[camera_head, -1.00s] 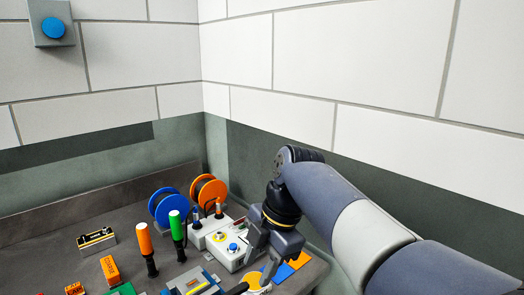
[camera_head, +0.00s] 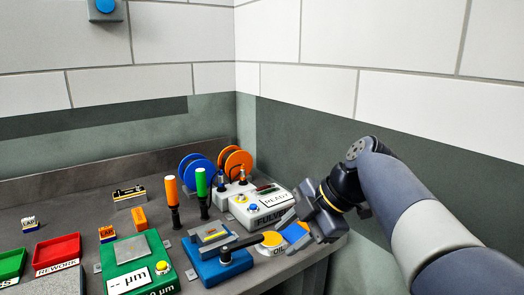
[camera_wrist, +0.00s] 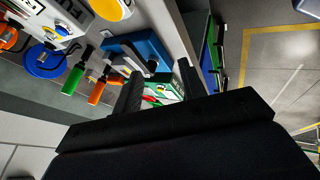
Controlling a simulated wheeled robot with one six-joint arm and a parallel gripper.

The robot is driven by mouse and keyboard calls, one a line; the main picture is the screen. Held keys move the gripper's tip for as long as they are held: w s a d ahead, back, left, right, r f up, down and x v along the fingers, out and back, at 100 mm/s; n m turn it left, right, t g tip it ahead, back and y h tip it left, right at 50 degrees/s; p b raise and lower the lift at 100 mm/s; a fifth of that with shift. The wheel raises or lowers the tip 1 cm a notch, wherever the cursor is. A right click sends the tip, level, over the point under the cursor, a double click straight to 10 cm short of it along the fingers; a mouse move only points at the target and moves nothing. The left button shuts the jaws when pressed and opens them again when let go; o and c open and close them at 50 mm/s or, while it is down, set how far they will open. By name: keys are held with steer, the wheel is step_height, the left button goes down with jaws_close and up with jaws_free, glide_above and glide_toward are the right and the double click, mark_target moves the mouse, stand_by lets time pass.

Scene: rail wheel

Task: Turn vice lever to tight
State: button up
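The blue vice (camera_head: 218,268) sits on the bench near its front edge, with a light plate on top. Its black lever (camera_head: 243,243) points right from a dark pivot at the vice's front.
A grey control box (camera_head: 262,205) stands behind the vice. Orange (camera_head: 172,190) and green (camera_head: 201,183) handled tools stand behind-left. A green gauge block (camera_head: 135,268) lies to the left. A yellow round pad (camera_head: 273,239) lies near my gripper. The wall rises behind.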

mark_target(243, 247)
steer(key=x, duration=0.6)
steer(key=shift+a+f, duration=0.2)
steer(key=shift+w, duration=0.1)
